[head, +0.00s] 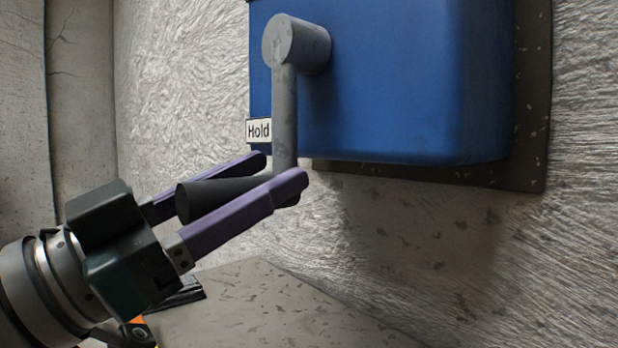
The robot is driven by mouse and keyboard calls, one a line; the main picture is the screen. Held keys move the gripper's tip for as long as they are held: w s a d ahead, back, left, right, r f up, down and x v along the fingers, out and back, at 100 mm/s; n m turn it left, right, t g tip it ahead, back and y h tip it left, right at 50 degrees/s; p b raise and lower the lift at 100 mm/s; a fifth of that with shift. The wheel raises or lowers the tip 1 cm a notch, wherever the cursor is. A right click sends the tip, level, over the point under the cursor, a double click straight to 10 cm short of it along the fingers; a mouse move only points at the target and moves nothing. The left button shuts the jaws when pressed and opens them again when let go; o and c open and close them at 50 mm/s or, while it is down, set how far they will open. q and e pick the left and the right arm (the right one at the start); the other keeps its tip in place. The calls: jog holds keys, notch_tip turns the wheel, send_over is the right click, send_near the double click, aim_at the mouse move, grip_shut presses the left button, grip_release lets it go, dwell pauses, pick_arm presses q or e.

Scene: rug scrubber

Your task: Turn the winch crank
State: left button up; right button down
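The winch is a blue box (400,80) on the wall. A grey crank hub (296,44) juts from its front, and a grey crank arm (285,115) hangs straight down from the hub. A dark tapered handle (225,193) sticks out from the arm's lower end. My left gripper (284,170) has its two purple fingers on either side of this handle, one behind and one in front, with the front finger covering part of it. I cannot tell whether the fingers press on the handle. My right gripper is not in view.
A small white "Hold" label (258,131) is beside the crank arm. A dark backing plate (530,95) borders the blue box. The rough wall (560,260) is close behind. Below lies a speckled grey floor surface (270,310).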

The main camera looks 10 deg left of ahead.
pick_arm(q)
grip_shut()
dwell(1.1)
